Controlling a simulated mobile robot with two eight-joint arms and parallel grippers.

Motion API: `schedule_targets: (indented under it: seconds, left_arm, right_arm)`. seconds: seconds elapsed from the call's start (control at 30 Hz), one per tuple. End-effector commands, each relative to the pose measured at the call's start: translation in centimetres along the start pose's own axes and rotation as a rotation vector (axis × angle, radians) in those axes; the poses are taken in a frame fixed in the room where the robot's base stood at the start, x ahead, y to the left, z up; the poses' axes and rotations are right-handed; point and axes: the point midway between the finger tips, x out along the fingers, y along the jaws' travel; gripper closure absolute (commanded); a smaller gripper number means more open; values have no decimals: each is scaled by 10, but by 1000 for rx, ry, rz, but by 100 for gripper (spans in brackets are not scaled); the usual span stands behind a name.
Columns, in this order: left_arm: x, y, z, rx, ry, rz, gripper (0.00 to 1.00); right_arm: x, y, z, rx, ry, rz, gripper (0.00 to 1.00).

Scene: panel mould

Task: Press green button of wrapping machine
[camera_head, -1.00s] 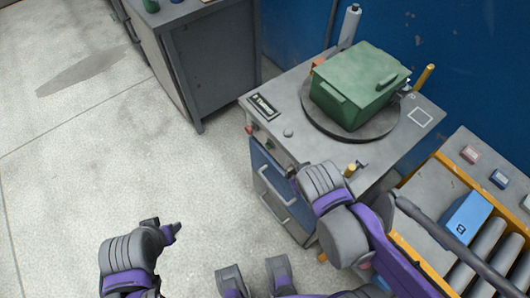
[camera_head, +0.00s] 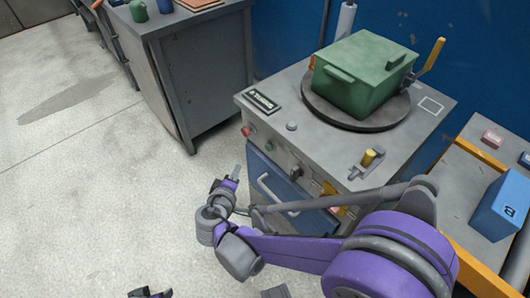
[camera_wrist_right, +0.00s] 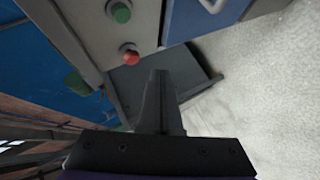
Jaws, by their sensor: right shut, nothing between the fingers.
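The wrapping machine (camera_head: 330,150) is a grey cabinet with a blue lower door. On its front panel, a green button (camera_head: 269,147) sits right of a red button (camera_head: 247,132). In the right wrist view the green button (camera_wrist_right: 121,13) and the red button (camera_wrist_right: 130,57) lie beyond my fingertips. My right gripper (camera_head: 237,172) is shut and empty, in front of the machine's left part and below the buttons, apart from the green one. Only a small tip of what looks like my left gripper (camera_head: 150,293) shows at the bottom edge.
A green bin (camera_head: 360,75) stands on the machine's dark turntable (camera_head: 345,118). A grey cabinet (camera_head: 205,75) stands behind to the left. A conveyor with a blue box (camera_head: 500,205) is at the right. The floor at the left is clear.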

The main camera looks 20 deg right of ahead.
Motion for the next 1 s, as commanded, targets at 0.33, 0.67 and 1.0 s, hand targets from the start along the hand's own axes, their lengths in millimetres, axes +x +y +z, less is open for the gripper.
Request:
schedule_targets:
  seconds: [0.33,0.67,1.0]
  left_arm:
    - [0,0,0,0,0,0,50]
    - [3,0,1,0,-1,0,50]
    - [3,0,1,0,-1,0,50]
  right_arm:
    - [2,3,2,1,-2,-1,100]
    - [30,23,24,2,-5,1,100]
    - [56,42,42,1,-3,0,100]
